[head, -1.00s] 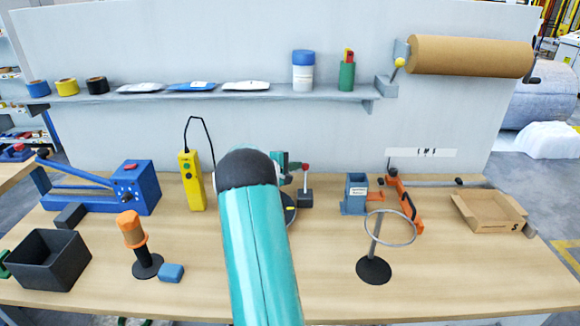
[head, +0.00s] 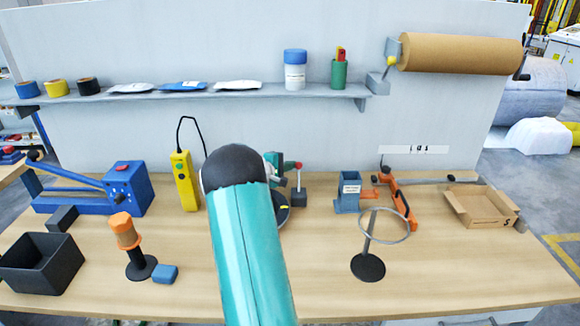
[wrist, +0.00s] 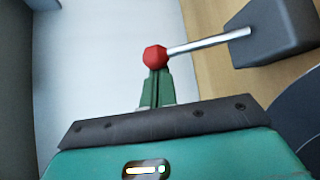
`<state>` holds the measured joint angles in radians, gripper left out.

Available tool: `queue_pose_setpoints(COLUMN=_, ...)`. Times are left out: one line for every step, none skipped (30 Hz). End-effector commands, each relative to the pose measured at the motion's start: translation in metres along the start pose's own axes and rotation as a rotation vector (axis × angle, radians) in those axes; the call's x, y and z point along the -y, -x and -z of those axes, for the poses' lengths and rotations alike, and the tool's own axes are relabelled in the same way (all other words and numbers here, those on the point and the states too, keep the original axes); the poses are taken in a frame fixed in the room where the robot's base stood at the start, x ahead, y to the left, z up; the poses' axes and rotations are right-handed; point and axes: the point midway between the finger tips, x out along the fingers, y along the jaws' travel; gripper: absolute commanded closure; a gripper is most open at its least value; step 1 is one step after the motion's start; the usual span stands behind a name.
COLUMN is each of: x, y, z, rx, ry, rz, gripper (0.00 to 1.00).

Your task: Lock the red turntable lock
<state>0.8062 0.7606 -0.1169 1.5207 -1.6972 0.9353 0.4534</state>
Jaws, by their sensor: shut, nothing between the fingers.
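The turntable lock is a lever with a red ball knob (head: 298,165) on a dark grey block (head: 299,198). In the wrist view the red knob (wrist: 155,57) sits right at the tips of my gripper (wrist: 154,80), and a bare metal rod runs from it to the grey block (wrist: 275,30). My gripper's green fingers are together, with the knob at or just beyond their tips, not between them; I cannot tell if they touch. In the head view my gripper (head: 282,165) shows left of the knob, partly behind my arm. The dark turntable (head: 283,212) is mostly hidden by my arm.
A yellow pendant control (head: 185,182) stands left of my arm. To the right are a blue-grey holder (head: 348,192), an orange tool (head: 398,200) and a ring stand (head: 368,266). A shelf (head: 220,93) runs along the back panel. The front right of the table is clear.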

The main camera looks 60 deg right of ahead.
Motion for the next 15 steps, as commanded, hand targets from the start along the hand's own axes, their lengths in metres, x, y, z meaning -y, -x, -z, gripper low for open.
queue_pose_setpoints(x=0.0001, y=0.0008, z=-0.0002, rx=0.0, ry=-0.002, rz=-0.005, gripper=1.0)
queue_pose_setpoints(x=0.0002, y=0.0011, z=-0.0004, rx=0.0, ry=-0.005, rz=-0.007, gripper=1.0)
queue_pose_setpoints(x=0.0002, y=0.0015, z=-0.0008, rx=0.0, ry=-0.01, rz=-0.011, gripper=1.0)
queue_pose_setpoints(x=0.0002, y=0.0017, z=-0.0011, rx=0.0, ry=-0.013, rz=-0.014, gripper=1.0)
queue_pose_setpoints(x=0.0, y=0.0019, z=-0.0015, rx=0.0, ry=-0.016, rz=-0.017, gripper=1.0)
queue_pose_setpoints(x=-0.0002, y=0.0022, z=-0.002, rx=0.001, ry=-0.021, rz=-0.022, gripper=1.0)
queue_pose_setpoints(x=-0.0004, y=0.0025, z=-0.0023, rx=0.0, ry=-0.025, rz=-0.026, gripper=1.0)
queue_pose_setpoints(x=-0.0006, y=0.0029, z=-0.0025, rx=0.0, ry=-0.028, rz=-0.03, gripper=1.0)
queue_pose_setpoints(x=-0.0008, y=0.0037, z=-0.0028, rx=0.0, ry=-0.033, rz=-0.037, gripper=1.0)
queue_pose_setpoints(x=-0.0007, y=0.0043, z=-0.0031, rx=-0.001, ry=-0.039, rz=-0.042, gripper=1.0)
queue_pose_setpoints(x=-0.0006, y=0.0049, z=-0.0038, rx=0.0, ry=-0.044, rz=-0.048, gripper=1.0)
queue_pose_setpoints(x=-0.0006, y=0.0054, z=-0.0051, rx=0.001, ry=-0.054, rz=-0.057, gripper=1.0)
queue_pose_setpoints(x=-0.0007, y=0.0063, z=-0.0058, rx=0.001, ry=-0.061, rz=-0.066, gripper=1.0)
queue_pose_setpoints(x=-0.0009, y=0.0075, z=-0.0061, rx=0.0, ry=-0.07, rz=-0.076, gripper=1.0)
queue_pose_setpoints(x=-0.001, y=0.0086, z=-0.0076, rx=0.001, ry=-0.084, rz=-0.09, gripper=1.0)
